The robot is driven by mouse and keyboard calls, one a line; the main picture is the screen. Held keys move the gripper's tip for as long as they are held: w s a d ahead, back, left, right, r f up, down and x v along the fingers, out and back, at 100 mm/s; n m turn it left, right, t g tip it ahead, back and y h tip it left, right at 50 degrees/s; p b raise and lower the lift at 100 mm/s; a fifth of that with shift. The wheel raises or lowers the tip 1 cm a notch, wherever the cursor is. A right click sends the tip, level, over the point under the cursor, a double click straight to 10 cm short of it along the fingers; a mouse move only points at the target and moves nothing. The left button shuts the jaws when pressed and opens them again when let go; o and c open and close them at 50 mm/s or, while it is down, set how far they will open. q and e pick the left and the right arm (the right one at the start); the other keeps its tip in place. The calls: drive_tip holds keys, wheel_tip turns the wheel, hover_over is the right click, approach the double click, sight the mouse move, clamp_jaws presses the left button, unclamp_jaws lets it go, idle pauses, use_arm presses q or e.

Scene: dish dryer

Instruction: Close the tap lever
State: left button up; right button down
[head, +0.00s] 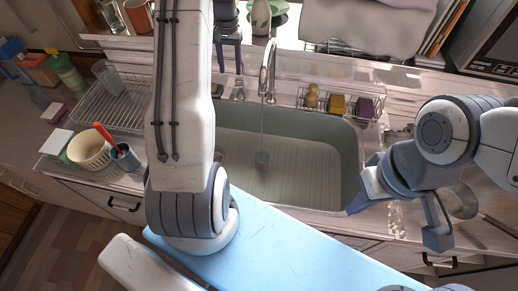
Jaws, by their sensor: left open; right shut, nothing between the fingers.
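The chrome tap (268,70) stands at the back rim of the sink, and a thin stream of water runs from its spout into the basin. A small metal piece (238,90), which seems to be the tap lever, sits left of the spout. My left gripper (229,70) is open, fingers pointing down, just above and behind this piece; contact cannot be told. My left forearm hides part of the counter left of the sink. My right gripper (356,204) is shut and empty at the sink's right front corner, far from the tap.
The grey-green sink (345,150) is mostly free, with a drain in it. A wire caddy (345,101) with sponges hangs at its back right. A dish rack (95,106), a cream bowl (88,150) and a cup (126,157) stand left. A ladle (462,200) lies right.

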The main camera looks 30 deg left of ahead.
use_arm(q)
drive_tip(key=shift+r, duration=0.3)
drive_tip(key=c, duration=0.4)
drive_tip(key=r+p, duration=0.1)
drive_tip(key=r, duration=0.1)
drive_tip(key=w+r+p, duration=0.1)
drive_tip(key=r, duration=0.1)
drive_tip(key=shift+w+a+r, duration=0.1)
drive_tip(key=shift+a+r, duration=0.05)
drive_tip(key=shift+r, duration=0.1)
clamp_jaws()
drive_tip(key=p, duration=0.5)
approach(233, 95)
wheel_tip(233, 95, down, 7)
drive_tip(key=shift+r, duration=0.15)
